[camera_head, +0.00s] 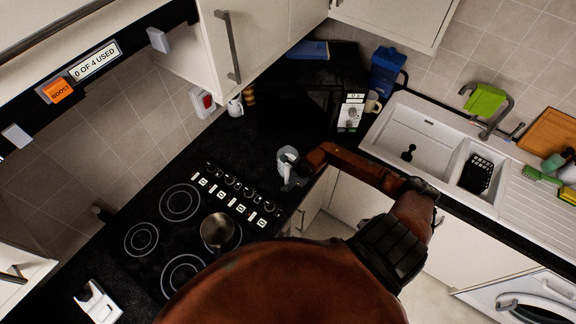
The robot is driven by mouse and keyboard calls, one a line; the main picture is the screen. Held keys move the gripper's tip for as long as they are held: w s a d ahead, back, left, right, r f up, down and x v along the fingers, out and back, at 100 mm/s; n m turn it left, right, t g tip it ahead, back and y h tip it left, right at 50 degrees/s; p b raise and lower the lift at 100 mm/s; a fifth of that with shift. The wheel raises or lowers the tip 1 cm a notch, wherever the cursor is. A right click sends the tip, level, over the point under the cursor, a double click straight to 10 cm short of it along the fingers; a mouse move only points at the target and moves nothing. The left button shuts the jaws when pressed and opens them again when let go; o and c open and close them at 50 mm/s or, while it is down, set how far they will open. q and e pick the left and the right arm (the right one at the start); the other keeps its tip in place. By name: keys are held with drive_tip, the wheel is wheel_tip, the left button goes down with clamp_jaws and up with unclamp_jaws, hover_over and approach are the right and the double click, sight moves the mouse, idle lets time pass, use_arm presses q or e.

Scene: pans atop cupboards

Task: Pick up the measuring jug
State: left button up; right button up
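The measuring jug (287,157) is a small clear-grey vessel on the black worktop, between the hob's control knobs and the microwave. My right arm reaches in from the lower right, and its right gripper (292,184) is at the near side of the jug, overlapping its lower part in the picture. The gripper is small and dark here, so I cannot tell whether its fingers are apart, or whether they touch the jug. The jug's lower part is partly hidden. My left gripper is not in view.
A small pan (217,231) sits on the black hob (150,262) left of my arm. A black microwave (300,112) stands behind the jug, with a mug (372,103) and blue container (387,72) to its right. The white sink (420,135) lies right. Cupboards (265,35) hang above.

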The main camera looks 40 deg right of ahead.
clamp_jaws()
drive_tip(key=shift+w+r, duration=0.1)
idle(0.7)
